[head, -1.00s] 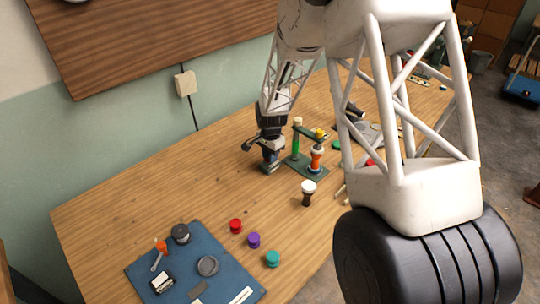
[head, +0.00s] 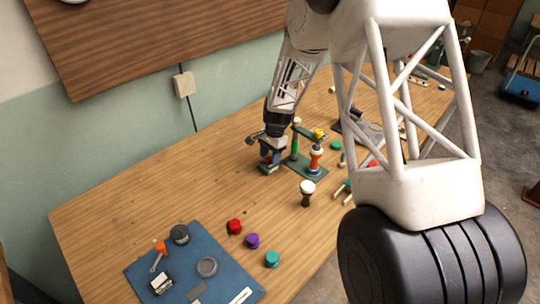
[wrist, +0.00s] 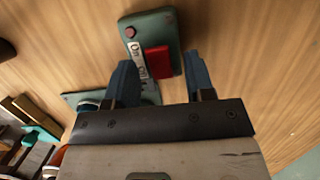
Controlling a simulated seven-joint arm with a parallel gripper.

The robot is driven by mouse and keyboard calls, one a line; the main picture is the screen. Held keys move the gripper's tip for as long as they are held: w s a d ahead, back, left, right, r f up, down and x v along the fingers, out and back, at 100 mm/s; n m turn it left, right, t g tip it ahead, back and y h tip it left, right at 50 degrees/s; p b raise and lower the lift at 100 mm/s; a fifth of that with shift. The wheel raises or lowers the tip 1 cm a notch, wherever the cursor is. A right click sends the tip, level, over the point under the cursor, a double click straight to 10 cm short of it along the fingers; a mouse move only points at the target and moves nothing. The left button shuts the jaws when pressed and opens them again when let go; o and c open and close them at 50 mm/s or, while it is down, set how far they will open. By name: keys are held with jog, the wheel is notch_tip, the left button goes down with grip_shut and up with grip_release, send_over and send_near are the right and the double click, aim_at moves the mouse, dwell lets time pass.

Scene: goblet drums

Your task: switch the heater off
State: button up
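A green switch box (wrist: 165,22) lies on the wooden table in the wrist view. It carries a red rocker (wrist: 157,61), a small dark red round light or button (wrist: 130,32) and a white label strip reading "On" and, partly hidden, what looks like "Off". My gripper (wrist: 159,62) is open and empty. Its two blue fingers stand apart, with the lower part of the box between them in the picture; I cannot tell whether they touch it. In the head view my gripper (head: 270,160) is low over the table, left of a green stand (head: 310,166), and mostly hides the box.
A goblet drum (head: 315,160) with an orange-and-blue body stands on the green stand. A dark, white-topped drum (head: 307,194) stands in front. Red (head: 235,227), purple (head: 253,241) and teal (head: 272,259) spools and a blue mat (head: 225,270) lie at front left. The table's left is clear.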

notch_tip(320, 180, up, 8)
jog(key=w+d, duration=0.1)
jog(key=shift+f, duration=0.15)
dwell(0.6)
jog(key=shift+d, duration=0.1)
dwell(0.3)
